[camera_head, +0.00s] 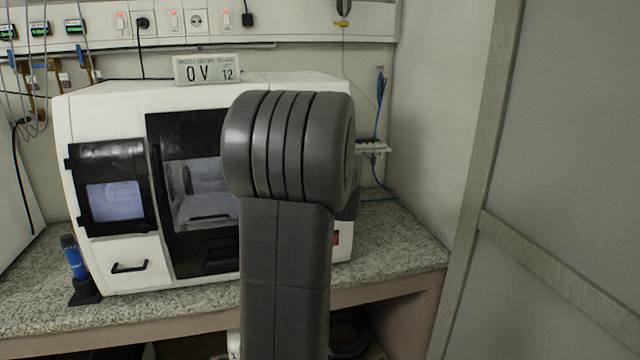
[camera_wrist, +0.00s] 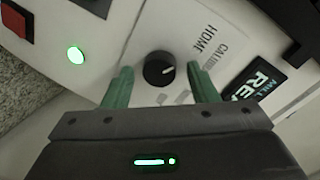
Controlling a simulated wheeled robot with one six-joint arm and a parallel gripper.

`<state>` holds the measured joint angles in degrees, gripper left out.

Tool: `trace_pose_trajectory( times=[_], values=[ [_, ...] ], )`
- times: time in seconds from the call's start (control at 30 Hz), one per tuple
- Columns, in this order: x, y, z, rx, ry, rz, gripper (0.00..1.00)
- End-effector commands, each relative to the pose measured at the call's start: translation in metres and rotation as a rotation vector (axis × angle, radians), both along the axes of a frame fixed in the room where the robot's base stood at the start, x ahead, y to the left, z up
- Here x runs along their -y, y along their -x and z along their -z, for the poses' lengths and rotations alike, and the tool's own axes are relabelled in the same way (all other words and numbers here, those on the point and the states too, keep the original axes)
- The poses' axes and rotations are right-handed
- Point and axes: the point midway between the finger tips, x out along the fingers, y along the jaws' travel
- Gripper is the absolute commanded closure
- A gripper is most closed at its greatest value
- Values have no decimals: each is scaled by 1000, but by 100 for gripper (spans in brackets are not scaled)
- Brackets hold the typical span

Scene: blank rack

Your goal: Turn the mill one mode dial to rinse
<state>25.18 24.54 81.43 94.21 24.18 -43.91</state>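The mode dial (camera_wrist: 159,69) is a round black knob with a pale pointer mark, on a white panel in the wrist view. The mark points roughly right in the picture. The words HOME and part of CALIB show to its right; other labels lower down are partly hidden by a finger, and I cannot read rinse. My gripper (camera_wrist: 162,72) is open, its two green fingers on either side of the dial with gaps to it. The white mill (camera_head: 110,262) stands on the bench in the head view, where my own arm hides the gripper and dial.
A lit green button (camera_wrist: 76,53), a red button (camera_wrist: 15,21) and a dark display (camera_wrist: 262,84) share the panel. In the head view, a blue-handled tool (camera_head: 74,258) stands left of the mill on the speckled bench (camera_head: 400,245). A wall bounds the right.

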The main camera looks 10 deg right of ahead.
Motion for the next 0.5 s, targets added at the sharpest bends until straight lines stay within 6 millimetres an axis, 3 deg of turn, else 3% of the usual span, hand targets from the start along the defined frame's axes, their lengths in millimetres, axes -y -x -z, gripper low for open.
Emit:
trace_pose_trajectory(
  times=[0.03, 0.2, 0.5],
  values=[
    [0, 0, 0, 0, 0, 0, 57],
    [0, 0, 0, 0, 0, 0, 90],
    [0, 0, 0, -2, -28, 5, 90]
  ],
)
